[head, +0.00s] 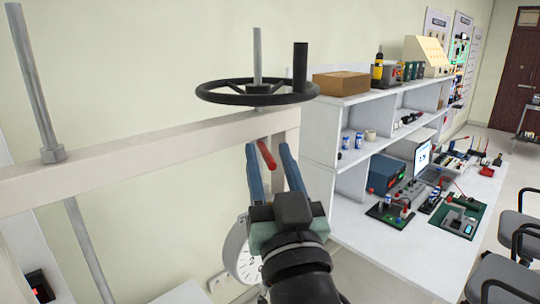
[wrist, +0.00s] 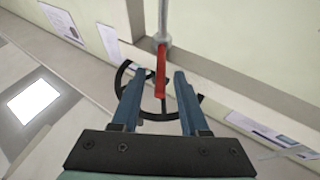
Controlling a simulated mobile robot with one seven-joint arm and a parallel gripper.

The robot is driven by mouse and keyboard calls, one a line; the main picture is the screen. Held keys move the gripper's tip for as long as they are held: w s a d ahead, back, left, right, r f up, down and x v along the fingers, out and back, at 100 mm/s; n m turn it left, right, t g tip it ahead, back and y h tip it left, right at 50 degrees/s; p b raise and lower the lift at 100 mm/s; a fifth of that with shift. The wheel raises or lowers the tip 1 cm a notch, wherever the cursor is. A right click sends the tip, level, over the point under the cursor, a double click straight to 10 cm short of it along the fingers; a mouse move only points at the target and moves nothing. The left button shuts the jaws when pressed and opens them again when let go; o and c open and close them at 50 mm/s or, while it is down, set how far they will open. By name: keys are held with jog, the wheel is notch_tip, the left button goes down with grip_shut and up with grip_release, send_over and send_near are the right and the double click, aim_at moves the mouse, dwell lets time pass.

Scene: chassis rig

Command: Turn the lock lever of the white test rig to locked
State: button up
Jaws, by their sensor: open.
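The white test rig (head: 140,150) is a pale frame with a crossbeam. Its red lock lever (head: 266,155) hangs slanted just below the beam, under the black handwheel (head: 257,97). In the wrist view the red lever (wrist: 160,68) points from the threaded rod towards me. My gripper (head: 268,148) has its two blue fingers open, one on each side of the lever. In the wrist view my gripper (wrist: 159,76) shows a gap between the lever and each finger. How deep the lever sits between the fingers is hard to tell.
A round dial gauge (head: 241,250) is beside my wrist, partly hidden by it. A threaded rod (head: 45,100) passes through the beam at the left. A white shelf bench (head: 345,220) with electronics stands to the right, with dark chairs (head: 492,275) in front.

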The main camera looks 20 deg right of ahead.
grip_shut()
dwell(1.4)
